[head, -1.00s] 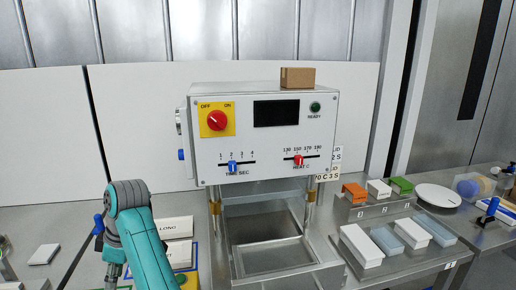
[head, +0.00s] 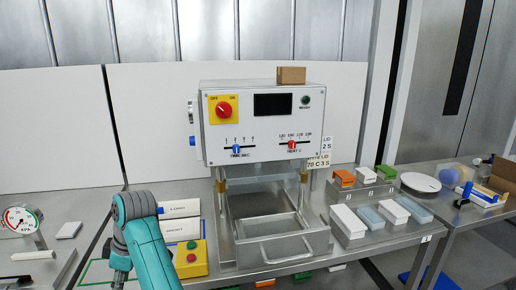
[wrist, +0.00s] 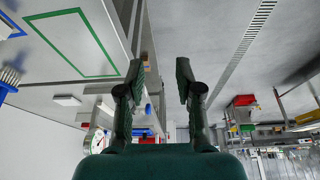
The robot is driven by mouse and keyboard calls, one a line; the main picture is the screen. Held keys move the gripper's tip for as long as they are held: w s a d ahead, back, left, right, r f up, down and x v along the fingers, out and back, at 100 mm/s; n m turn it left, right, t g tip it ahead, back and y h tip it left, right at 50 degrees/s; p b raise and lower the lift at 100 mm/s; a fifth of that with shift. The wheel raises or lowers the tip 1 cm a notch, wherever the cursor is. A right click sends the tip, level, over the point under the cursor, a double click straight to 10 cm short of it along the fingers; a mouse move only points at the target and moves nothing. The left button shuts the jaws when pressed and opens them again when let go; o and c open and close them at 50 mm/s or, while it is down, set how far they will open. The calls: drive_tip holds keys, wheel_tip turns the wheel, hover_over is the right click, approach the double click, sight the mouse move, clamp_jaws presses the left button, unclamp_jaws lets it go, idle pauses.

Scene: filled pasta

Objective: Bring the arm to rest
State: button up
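My teal and grey arm (head: 145,243) is bent at the lower left of the head view, in front of the bench. The head view does not show my fingertips. In the wrist view my gripper (wrist: 159,68) has its two dark fingers apart with nothing between them. Beyond the fingers is grey floor, with a bench edge to the left.
A sealing machine (head: 265,150) stands mid-bench with its drawer (head: 280,248) below. A yellow button box (head: 190,260) sits just right of my arm. A dial gauge (head: 20,219) is at far left. White and blue blocks (head: 348,222) stand right.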

drive_tip(key=d+f+m+t, duration=0.1)
drive_tip(key=d+f+m, duration=0.1)
drive_tip(key=d+f, duration=0.45)
drive_tip(key=d+f+m+t+y, duration=0.1)
drive_tip(key=d+f+m, duration=0.15)
drive_tip(key=f, duration=0.75)
drive_tip(key=d+f+m+t, duration=0.1)
drive_tip(key=d+f+t, duration=0.1)
drive_tip(key=d+f, duration=0.5)
drive_tip(key=s+d+f+m+t, duration=0.2)
drive_tip(key=s+d+f+m, duration=0.1)
drive_tip(key=s+d+f, duration=0.4)
drive_tip(key=s+d+f+m+t, duration=0.1)
drive_tip(key=s+d+f+m, duration=0.15)
drive_tip(key=d+f, duration=0.4)
drive_tip(key=s+d+r+m+t+h, duration=0.1)
drive_tip(key=s+d+r+m+t, duration=0.2)
drive_tip(key=s+d, duration=0.65)
drive_tip(key=s+d+r+m+t+h, duration=0.2)
drive_tip(key=s+d+r, duration=0.1)
drive_tip(key=s+d, duration=0.65)
drive_tip(key=s+d+r+m+t+h, duration=0.2)
drive_tip(key=s+d+r+m+t, duration=0.1)
drive_tip(key=s+r, duration=1.3)
wheel_tip(320, 180, up, 3)
drive_tip(key=shift+s+d+f+m, duration=0.1)
drive_tip(key=shift+s+d+m, duration=0.15)
drive_tip(key=shift+m, duration=0.25)
